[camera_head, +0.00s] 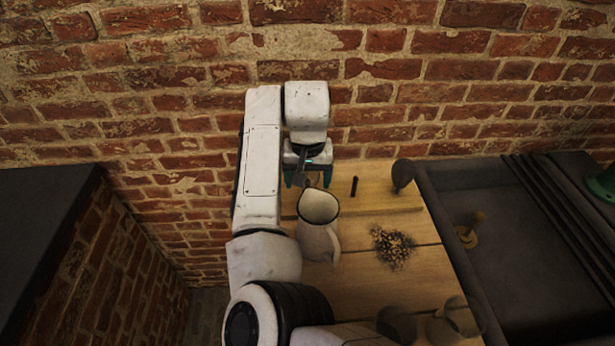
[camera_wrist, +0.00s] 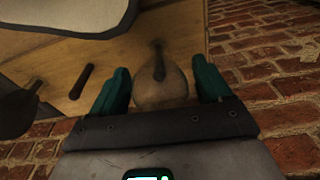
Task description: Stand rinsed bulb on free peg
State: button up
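A translucent bulb (camera_wrist: 174,92) stands between my gripper's fingers in the wrist view, with a dark peg visible through it. My gripper (camera_wrist: 162,78) has its teal fingers either side of the bulb. A narrow gap seems to show on the right side; contact on the left is unclear. In the head view my gripper (camera_head: 308,180) is over the left end of the wooden peg board (camera_head: 385,201), and the bulb there is hard to make out. A bare dark peg (camera_head: 354,187) stands to its right. Another dark bulb (camera_head: 402,175) stands at the board's right end.
A white pitcher (camera_head: 318,242) stands close in front of my gripper. A dark speckled pile (camera_head: 392,246) lies on the wooden table. Glass vessels (camera_head: 460,316) stand at the front right. A dark basin (camera_head: 520,270) with a yellowish object (camera_head: 466,234) is right; the brick wall is behind.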

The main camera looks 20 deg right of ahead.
jog(key=shift+o, duration=0.7)
jog(key=r, duration=0.7)
jog(key=s+r, duration=0.1)
jog(key=r, duration=0.2)
jog(key=shift+a+r+b, duration=0.2)
jog(key=shift+a+b, duration=0.05)
jog(key=shift+b, duration=0.05)
jog(key=shift+s+r, duration=0.1)
jog(key=shift+r, duration=0.05)
jog(key=shift+s, duration=0.1)
